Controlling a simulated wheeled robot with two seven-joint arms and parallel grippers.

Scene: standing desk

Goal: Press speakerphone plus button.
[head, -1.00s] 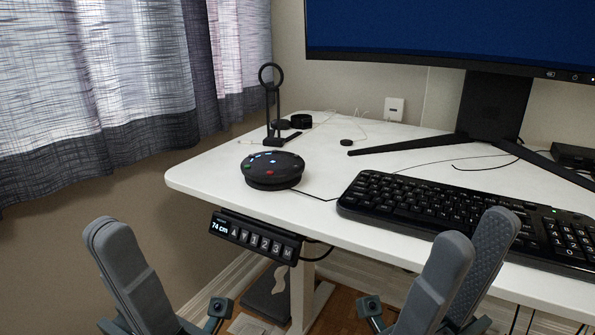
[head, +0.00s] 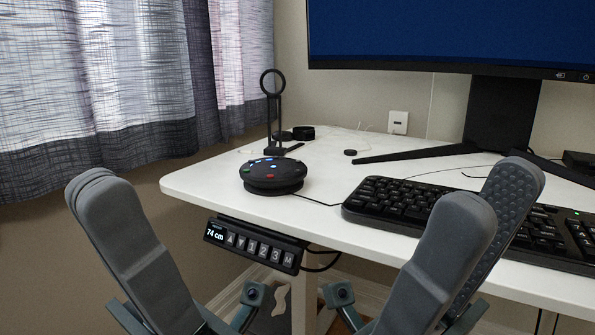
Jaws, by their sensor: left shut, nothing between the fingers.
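The speakerphone (head: 273,178) is a round black puck lying on the left part of the white desk. Its top carries small lit marks: blue-white ones at the back, a green one at the left and a red one at the front. The plus symbol is too small to make out. My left gripper (head: 97,182) is shut and empty in the lower left, in front of the desk and apart from the speakerphone. My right gripper (head: 493,187) is open and empty at the lower right, in front of the keyboard, with a gap between its fingers.
A black keyboard (head: 400,200) lies right of the speakerphone. A black ring-topped stand (head: 273,112) is behind it. A desk height panel (head: 253,246) reading 74 cm hangs under the front edge. A monitor (head: 450,35) stands at the back; curtains (head: 110,90) hang at left.

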